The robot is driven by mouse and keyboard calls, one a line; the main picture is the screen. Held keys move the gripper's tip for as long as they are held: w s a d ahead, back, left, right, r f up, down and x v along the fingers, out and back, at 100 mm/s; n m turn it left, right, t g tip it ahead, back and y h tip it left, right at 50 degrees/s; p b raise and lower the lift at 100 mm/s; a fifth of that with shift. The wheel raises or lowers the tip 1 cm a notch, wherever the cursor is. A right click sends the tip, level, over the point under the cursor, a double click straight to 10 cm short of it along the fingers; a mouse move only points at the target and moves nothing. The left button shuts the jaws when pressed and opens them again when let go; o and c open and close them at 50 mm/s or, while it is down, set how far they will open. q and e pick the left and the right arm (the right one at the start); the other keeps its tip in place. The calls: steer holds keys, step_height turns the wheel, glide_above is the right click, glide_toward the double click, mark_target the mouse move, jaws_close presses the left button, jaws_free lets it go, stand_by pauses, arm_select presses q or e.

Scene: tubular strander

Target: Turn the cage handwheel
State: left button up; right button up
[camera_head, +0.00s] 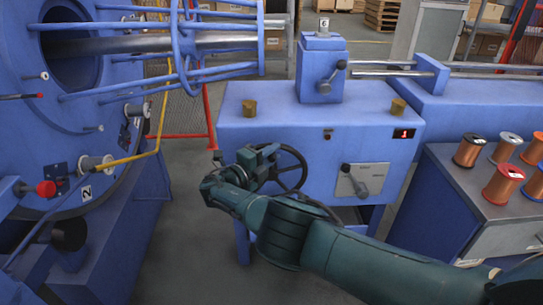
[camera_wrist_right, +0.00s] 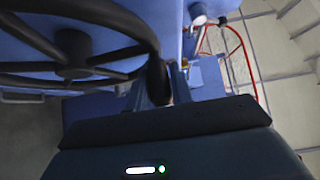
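The cage handwheel (camera_head: 293,168) is a dark spoked wheel on the front of the blue cabinet (camera_head: 240,150) in the head view. My right gripper (camera_head: 268,156) is at the left side of its rim and hides part of it. In the right wrist view, the handwheel (camera_wrist_right: 75,45) fills the upper left. Its black rim runs down between the narrow fingers of my right gripper (camera_wrist_right: 160,88), which look closed on it from both sides. The fingertips are partly hidden behind the rim. My left gripper is not in view.
The blue cage machine (camera_head: 110,125) stands at left. Copper spools (camera_head: 503,184) stand on a bench at right. Open floor lies between machine and cabinet.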

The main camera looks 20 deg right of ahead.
steer(key=o, duration=0.4)
steer(key=p+v, duration=0.1)
steer(key=v, duration=1.2)
steer(key=shift+s, duration=0.1)
